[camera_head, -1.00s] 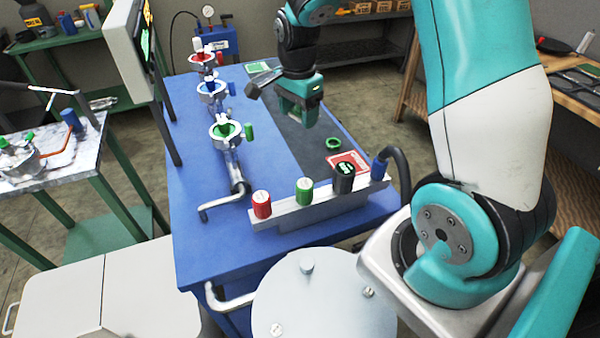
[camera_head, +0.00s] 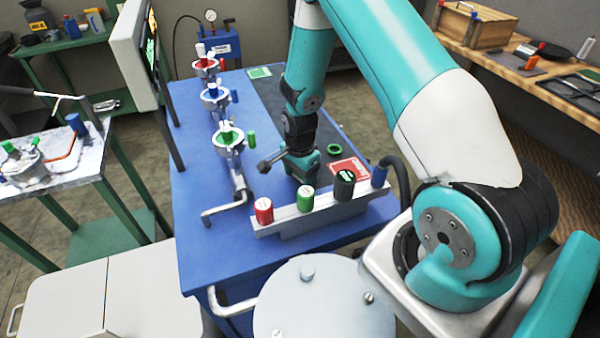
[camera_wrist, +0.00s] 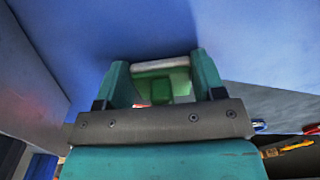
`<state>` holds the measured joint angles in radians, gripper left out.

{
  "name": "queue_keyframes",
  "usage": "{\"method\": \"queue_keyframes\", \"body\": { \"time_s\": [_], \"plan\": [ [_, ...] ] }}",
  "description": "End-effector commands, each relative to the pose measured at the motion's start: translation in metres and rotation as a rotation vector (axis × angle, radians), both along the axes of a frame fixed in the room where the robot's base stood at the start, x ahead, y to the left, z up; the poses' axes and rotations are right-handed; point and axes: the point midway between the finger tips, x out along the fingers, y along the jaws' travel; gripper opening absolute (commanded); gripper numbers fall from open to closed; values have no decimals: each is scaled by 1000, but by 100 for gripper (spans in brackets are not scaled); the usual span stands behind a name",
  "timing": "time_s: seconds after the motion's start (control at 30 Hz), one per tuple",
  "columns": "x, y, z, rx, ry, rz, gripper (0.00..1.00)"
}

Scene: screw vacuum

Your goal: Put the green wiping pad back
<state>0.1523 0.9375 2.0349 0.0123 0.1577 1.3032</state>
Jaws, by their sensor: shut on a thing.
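My gripper (camera_head: 303,168) is low over the blue table (camera_head: 205,180), just behind the grey rack of caps. In the wrist view my gripper (camera_wrist: 162,78) is shut on a pale-edged green piece, which I take as the green wiping pad (camera_wrist: 157,88). The pad sits between the two teal fingers, against blue surfaces. In the head view the pad is hidden by my gripper and the rack. A green-faced card (camera_head: 260,72) lies at the table's far end, and a red card (camera_head: 348,170) lies right of my gripper.
The grey rack (camera_head: 285,222) with red, green, black and blue caps stands at the front. A green ring (camera_head: 334,150) lies right of my gripper. Several clamp fittings (camera_head: 229,137) line the left side, with a crank handle (camera_head: 222,211) near the front.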

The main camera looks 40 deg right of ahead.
Motion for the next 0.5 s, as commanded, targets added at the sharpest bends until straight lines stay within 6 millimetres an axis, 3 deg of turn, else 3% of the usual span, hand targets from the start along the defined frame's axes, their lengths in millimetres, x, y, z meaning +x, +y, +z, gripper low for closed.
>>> {"method": "queue_keyframes", "body": {
  "time_s": [0.27, 0.3, 0.4, 0.5],
  "plan": [
    [0, 0, -3, 0, 0, 0, 36],
    [0, 0, -3, 0, 0, 0, 67],
    [0, 0, -2, 0, 0, 0, 88],
    [0, 0, -2, 0, 0, 0, 88]
  ]
}}
